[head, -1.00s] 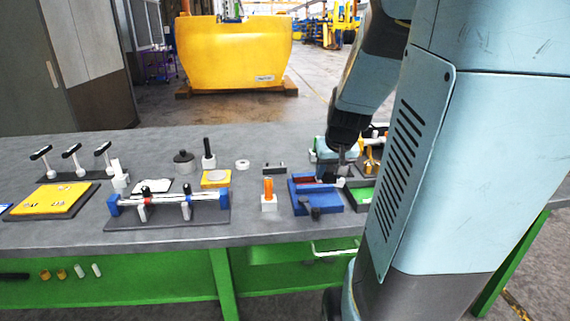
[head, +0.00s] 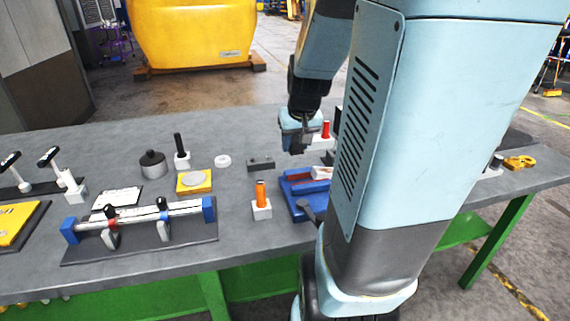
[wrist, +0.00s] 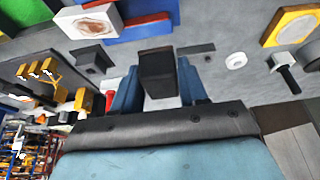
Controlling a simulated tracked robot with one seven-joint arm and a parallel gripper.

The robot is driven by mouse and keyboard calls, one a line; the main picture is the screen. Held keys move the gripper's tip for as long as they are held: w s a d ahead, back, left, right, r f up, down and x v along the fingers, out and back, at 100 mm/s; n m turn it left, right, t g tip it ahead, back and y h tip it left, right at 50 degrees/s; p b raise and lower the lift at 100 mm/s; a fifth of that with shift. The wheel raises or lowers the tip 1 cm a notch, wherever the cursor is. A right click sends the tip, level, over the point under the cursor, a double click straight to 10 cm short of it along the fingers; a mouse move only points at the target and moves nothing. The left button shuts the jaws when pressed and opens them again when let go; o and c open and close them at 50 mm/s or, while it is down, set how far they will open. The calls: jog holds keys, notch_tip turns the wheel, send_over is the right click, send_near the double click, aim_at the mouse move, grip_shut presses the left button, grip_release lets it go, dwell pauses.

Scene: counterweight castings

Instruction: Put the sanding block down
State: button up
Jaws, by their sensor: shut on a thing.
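The sanding block, a dark block (wrist: 157,75), sits between the two blue fingers of my gripper in the wrist view. The block shows only as a small dark shape under the gripper there. I cannot tell whether its underside touches the grey table (head: 130,262).
A flat dark piece (head: 261,163) lies left of my gripper, with a white ring (head: 223,161) beyond it. A red-topped white holder (head: 325,132) stands close on the right. An orange-handled tool (head: 261,194) stands nearer the front. Bare table lies behind the flat piece.

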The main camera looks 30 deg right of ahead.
jog(key=shift+d, duration=0.1)
send_near(286, 161)
jog(key=s+a+r, duration=0.1)
jog(key=s+r, duration=0.2)
jog(key=w+f, duration=0.3)
jog(key=shift+d+f, duration=0.3)
jog(key=shift+d, duration=0.1)
jog(key=shift+w+d+f, duration=0.15)
jog(key=shift+w+f, duration=0.4)
jog(key=shift+w+d+f, duration=0.1)
jog(key=shift+w+f, duration=0.15)
jog(key=shift+f, duration=0.15)
jog(key=shift+w+d+f, duration=0.1)
jog(key=shift+w+f, duration=0.1)
jog(key=shift+f, duration=1.35)
jog(key=shift+f, duration=0.15)
jog(key=o, duration=1)
